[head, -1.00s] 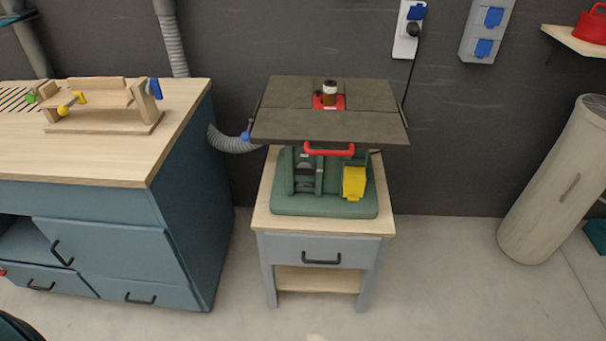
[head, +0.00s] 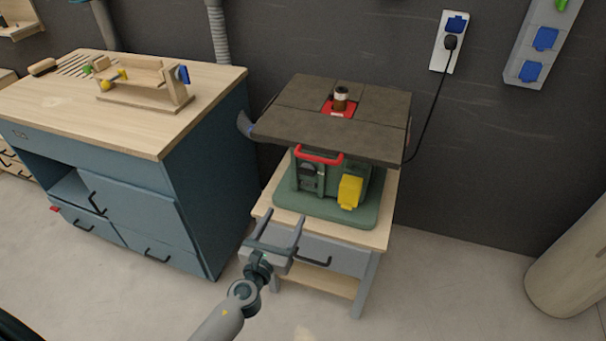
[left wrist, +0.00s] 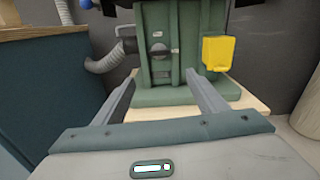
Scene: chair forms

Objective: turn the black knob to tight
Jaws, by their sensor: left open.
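The green machine (head: 325,211) stands on a small wooden-topped cabinet under a dark table top. Its front shows a dark rounded part (left wrist: 158,50) in the left wrist view, and a black part (left wrist: 127,33) sticks out at its left side. I cannot tell which of these is the black knob; no tight mark is readable. My left gripper (head: 284,215) is open and empty in front of the cabinet, fingers toward the machine. In the left wrist view its fingers (left wrist: 160,77) point at the green base, apart from the dark parts. My right gripper is not in view.
A red handle (head: 320,156) and the dark table top (head: 350,134) overhang the machine's front. A yellow box (head: 349,192) sits at its right. A blue workbench (head: 215,150) stands left; a grey hose (left wrist: 104,62) runs beside the machine.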

